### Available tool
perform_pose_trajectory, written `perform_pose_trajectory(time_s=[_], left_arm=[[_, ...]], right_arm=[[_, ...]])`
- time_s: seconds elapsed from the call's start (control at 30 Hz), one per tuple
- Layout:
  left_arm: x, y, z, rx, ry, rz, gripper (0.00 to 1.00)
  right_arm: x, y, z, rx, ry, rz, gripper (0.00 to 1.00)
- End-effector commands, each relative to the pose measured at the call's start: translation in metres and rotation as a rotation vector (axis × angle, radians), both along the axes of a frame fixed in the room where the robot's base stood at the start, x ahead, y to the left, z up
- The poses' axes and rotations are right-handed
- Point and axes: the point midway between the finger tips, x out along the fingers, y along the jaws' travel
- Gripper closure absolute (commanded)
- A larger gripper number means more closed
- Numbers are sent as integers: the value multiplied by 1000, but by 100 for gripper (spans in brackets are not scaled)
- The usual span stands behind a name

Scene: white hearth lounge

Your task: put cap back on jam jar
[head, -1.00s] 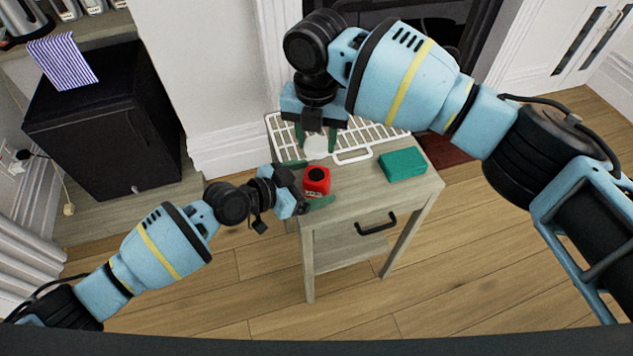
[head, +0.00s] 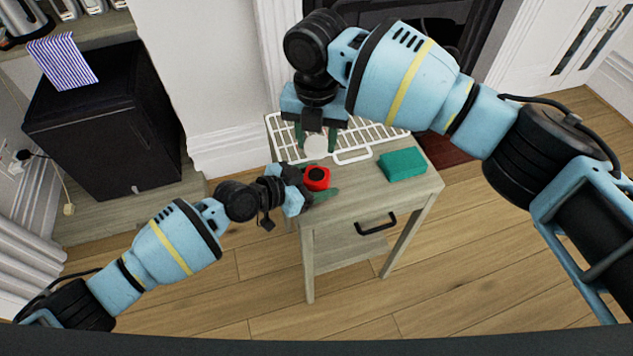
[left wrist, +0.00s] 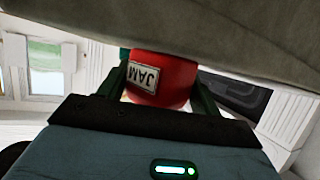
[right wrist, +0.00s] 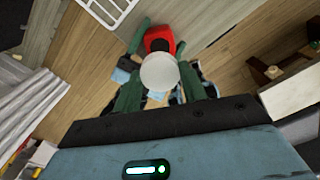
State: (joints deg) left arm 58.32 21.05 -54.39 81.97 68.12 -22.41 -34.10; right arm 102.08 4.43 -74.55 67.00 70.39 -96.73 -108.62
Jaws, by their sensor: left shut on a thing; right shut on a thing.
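The red jam jar (head: 316,181) has a dark round open top and stands over the near left part of the small table. My left gripper (head: 318,190) is shut around its side. In the left wrist view the jar (left wrist: 163,80) shows its JAM label, upside down in the picture. My right gripper (head: 316,135) is shut on the round white cap (head: 316,147), just behind the jar. In the right wrist view the cap (right wrist: 159,72) sits between the fingers and partly overlaps the jar (right wrist: 159,39). The cap is apart from the jar in the head view.
The wooden side table (head: 345,200) carries a white wire rack (head: 372,133) at the back and a teal block (head: 402,165) at the right. A black cabinet (head: 100,125) with a striped cloth (head: 62,60) stands at the left.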

Motion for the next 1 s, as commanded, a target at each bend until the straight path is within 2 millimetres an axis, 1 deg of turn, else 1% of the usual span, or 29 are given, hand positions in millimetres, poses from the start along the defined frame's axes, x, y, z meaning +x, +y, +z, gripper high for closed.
perform_pose_trajectory(time_s=[0.03, 0.1, 0.23, 0.6, 0.67, 1.0], left_arm=[[0, 0, 0, 0, 0, 0, 71], [0, 0, 0, 0, 0, 0, 77], [0, 0, 0, 1, 1, 0, 77], [0, 0, 0, 1, 1, 0, 77], [0, 0, 0, 1, 1, 0, 77], [0, 0, 0, 1, 1, 0, 77]], right_arm=[[0, 0, 0, 0, 0, 0, 79], [0, 0, 0, 0, 0, 0, 79], [0, 0, -5, 0, 1, 0, 79], [0, 0, -48, 1, 3, 0, 79], [0, 0, -50, 1, 2, 0, 79], [0, 0, -50, 1, 1, 0, 79]])
